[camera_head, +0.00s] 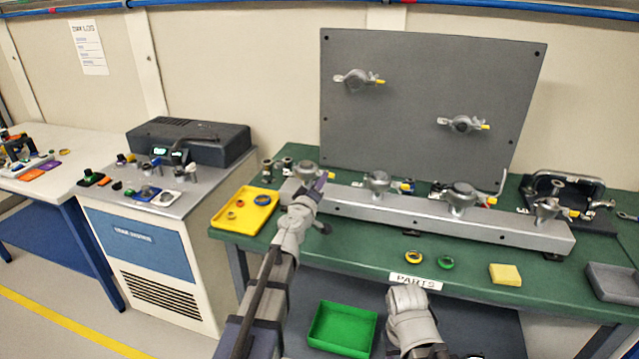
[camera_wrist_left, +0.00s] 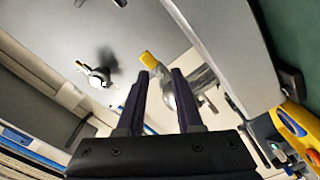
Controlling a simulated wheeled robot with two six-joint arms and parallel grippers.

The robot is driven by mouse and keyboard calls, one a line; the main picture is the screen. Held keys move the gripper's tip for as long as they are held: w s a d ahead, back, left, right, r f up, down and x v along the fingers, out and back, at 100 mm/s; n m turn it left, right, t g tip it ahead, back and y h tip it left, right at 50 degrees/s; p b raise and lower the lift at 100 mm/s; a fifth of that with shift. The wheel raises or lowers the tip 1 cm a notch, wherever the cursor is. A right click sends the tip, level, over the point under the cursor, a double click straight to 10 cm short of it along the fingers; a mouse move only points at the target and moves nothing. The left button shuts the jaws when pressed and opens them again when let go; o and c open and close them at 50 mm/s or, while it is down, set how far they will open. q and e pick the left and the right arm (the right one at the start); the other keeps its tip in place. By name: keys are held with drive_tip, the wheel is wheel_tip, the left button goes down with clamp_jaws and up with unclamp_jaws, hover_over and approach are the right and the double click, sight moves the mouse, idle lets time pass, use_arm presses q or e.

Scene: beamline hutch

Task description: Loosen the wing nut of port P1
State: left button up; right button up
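A silver rail (camera_head: 420,218) on the green bench carries several grey clamps with yellow-tipped wing nuts. The leftmost rail clamp (camera_head: 305,170) is beside my left gripper (camera_head: 320,186). I cannot read which port is P1. In the left wrist view my left gripper (camera_wrist_left: 161,97) is open, its two dark fingers apart with nothing held. Just beyond the fingertips is a grey clamp (camera_wrist_left: 201,72) with a yellow wing nut (camera_wrist_left: 148,60); I see no clear contact. Part of my right arm shows at the bottom of the head view, but its gripper does not.
A grey upright panel (camera_head: 420,100) with two more clamps stands behind the rail. A yellow tray (camera_head: 226,222) with small rings lies left of my gripper. A green bin (camera_head: 342,328) is below the bench front. A yellow block (camera_head: 505,274) and two rings lie near the front edge.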

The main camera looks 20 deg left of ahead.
use_arm(q)
clamp_jaws()
idle(1.3)
